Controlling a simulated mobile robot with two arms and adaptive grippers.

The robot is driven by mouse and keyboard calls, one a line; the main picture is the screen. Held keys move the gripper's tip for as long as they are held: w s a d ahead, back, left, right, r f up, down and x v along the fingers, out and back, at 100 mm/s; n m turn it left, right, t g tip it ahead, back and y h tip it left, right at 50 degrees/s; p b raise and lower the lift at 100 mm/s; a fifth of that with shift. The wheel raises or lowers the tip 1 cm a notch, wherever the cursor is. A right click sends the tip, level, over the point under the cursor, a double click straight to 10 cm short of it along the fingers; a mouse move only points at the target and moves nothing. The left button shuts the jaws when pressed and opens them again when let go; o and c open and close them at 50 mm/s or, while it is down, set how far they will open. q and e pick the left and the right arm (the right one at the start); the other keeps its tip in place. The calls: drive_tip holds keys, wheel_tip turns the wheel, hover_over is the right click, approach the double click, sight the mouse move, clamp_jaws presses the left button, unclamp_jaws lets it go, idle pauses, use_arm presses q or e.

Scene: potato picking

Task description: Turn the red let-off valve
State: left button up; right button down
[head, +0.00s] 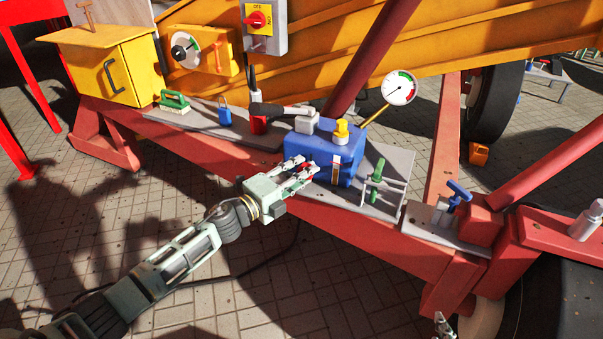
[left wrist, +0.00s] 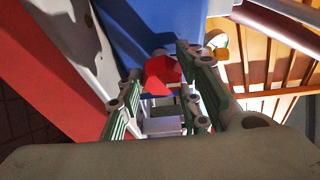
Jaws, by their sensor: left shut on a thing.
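The red let-off valve (head: 309,166) is on the front face of the blue tank (head: 349,165), mostly hidden by my fingers in the head view. In the left wrist view the red valve (left wrist: 160,76) sits between the fingers, against the blue wall (left wrist: 150,28). My left gripper (head: 304,168) reaches in from the left and is shut on the valve. A small part of my right gripper (head: 443,325) shows at the bottom edge of the head view; its jaws cannot be made out.
A yellow cap (head: 342,127) and a pressure gauge (head: 400,88) rise from the tank. A green-handled valve (head: 375,175) stands close on the right. The paved floor before the beam is mostly clear.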

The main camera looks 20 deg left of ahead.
use_arm(q)
drive_tip(key=shift+s+f, duration=0.1)
drive_tip(key=shift+f, duration=0.35)
drive_tip(key=o, duration=1.1)
drive_tip(key=shift+a, duration=0.1)
drive_tip(key=shift+c, duration=0.2)
drive_tip(key=shift+r, duration=0.15)
drive_tip(key=shift+r, duration=0.1)
drive_tip(key=v, duration=1.2)
